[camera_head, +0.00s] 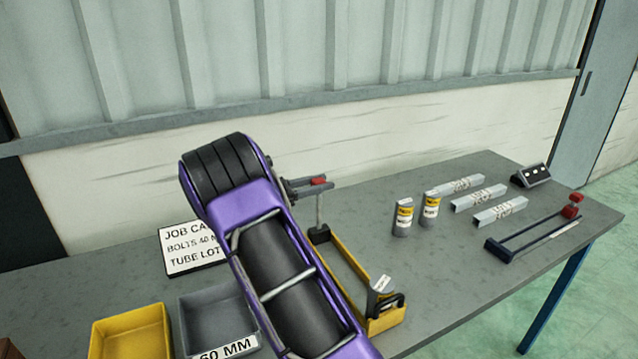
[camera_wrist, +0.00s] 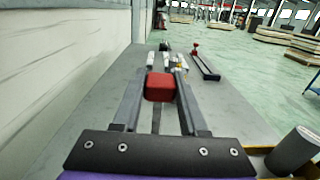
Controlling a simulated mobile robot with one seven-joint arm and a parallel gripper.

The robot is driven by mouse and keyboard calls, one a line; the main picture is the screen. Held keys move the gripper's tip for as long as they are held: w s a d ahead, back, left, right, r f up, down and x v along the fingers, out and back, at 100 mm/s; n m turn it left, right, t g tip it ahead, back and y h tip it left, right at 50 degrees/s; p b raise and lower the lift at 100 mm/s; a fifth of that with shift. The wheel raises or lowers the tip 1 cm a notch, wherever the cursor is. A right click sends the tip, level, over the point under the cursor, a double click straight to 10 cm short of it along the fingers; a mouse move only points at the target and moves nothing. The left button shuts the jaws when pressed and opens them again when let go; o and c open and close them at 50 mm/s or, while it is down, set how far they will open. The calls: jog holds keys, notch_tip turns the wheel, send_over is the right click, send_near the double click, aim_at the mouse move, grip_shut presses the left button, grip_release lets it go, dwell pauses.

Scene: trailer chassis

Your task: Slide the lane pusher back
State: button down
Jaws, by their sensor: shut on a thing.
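The lane pusher shows as a red knob (camera_head: 319,181) on a thin upright post at the far end of a yellow-framed lane (camera_head: 347,259). My gripper (camera_head: 312,184) is shut on the red knob. In the wrist view the red knob (camera_wrist: 160,87) sits between the two grey fingers of my gripper (camera_wrist: 161,76). A small grey piece with a white label (camera_head: 382,284) is at the lane's near end. The post's foot is near a dark part at the lane's far end.
Two yellow-labelled cans (camera_head: 404,217) (camera_head: 430,208) and several pale labelled bars (camera_head: 476,198) stand to the right. A dark-blue rail tool with a red end (camera_head: 530,232) lies beyond. A yellow bin (camera_head: 130,335), a grey bin (camera_head: 205,310) and a job card (camera_head: 188,249) lie left.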

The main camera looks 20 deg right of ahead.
jog(key=shift+w+r, duration=0.1)
jog(key=shift+w, duration=0.1)
jog(key=shift+c, duration=2.2)
grip_release()
jog(key=shift+a, duration=0.1)
jog(key=a, duration=1.7)
jog(key=shift+s+a, duration=0.15)
jog(key=shift+s, duration=0.15)
